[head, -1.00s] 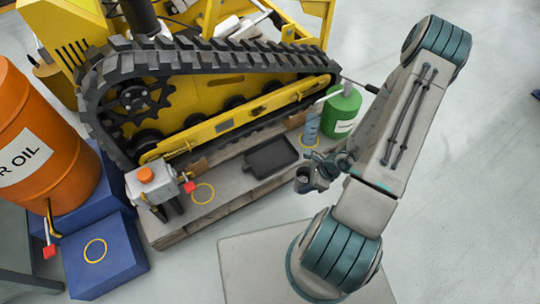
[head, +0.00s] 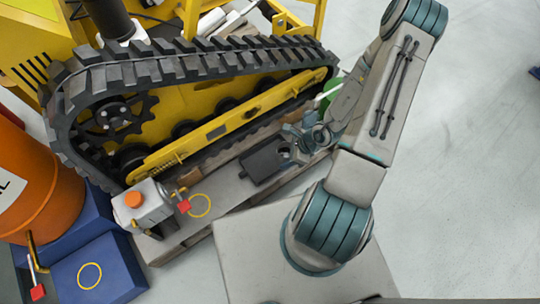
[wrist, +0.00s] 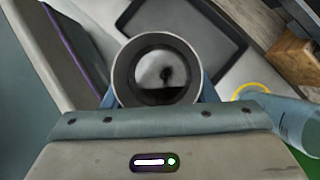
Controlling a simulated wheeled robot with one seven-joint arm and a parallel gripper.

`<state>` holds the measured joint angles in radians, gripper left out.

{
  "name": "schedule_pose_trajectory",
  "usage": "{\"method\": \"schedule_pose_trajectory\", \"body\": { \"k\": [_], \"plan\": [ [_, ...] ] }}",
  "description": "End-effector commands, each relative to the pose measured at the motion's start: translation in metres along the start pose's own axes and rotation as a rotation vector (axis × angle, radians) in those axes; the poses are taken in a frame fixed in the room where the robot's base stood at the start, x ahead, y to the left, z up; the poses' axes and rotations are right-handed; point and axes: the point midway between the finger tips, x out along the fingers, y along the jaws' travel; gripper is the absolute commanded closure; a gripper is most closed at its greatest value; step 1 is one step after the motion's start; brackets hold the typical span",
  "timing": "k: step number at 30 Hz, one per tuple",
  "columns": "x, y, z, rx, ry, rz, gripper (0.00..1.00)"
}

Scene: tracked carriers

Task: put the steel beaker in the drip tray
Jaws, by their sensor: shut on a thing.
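The steel beaker (wrist: 160,72) is held upright between the fingers of my gripper (wrist: 160,95); the wrist view looks down into its round mouth. In the head view my gripper (head: 297,143) is at the right end of the drip tray (head: 262,164), and the beaker (head: 285,154) appears small and dark there. The drip tray is a shallow dark rectangle with a raised rim. In the wrist view it (wrist: 203,30) lies beyond and below the beaker, partly covered by it. The beaker's base is hidden, so I cannot tell its height over the tray.
The big black track (head: 190,55) rises behind the tray. A white unit with an orange cap (head: 143,206) stands to the left, near a yellow ring (head: 200,205). A green container (head: 331,92) is partly hidden behind my arm. A bluish clear vessel (wrist: 287,115) shows beside my gripper.

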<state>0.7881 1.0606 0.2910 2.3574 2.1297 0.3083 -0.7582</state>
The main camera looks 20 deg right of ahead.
Motion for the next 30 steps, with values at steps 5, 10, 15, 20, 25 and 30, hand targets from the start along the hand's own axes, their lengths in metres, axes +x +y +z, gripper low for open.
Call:
{"method": "schedule_pose_trajectory", "body": {
  "k": [5,10,15,20,25,30],
  "plan": [
    [0.041,-0.019,0.015,-0.001,-0.002,0.0,0.82],
    [0.064,-0.033,0.027,0.0,-0.001,-0.001,0.82],
    [0.071,-0.038,0.032,0.003,-0.001,-0.001,0.82],
    [0.087,-0.039,0.023,0.006,-0.001,-0.001,0.82],
    [0.103,-0.039,0.013,0.004,-0.001,-0.001,0.82],
    [0.105,-0.039,0.012,0.003,0.0,-0.001,0.82]
  ]
}}
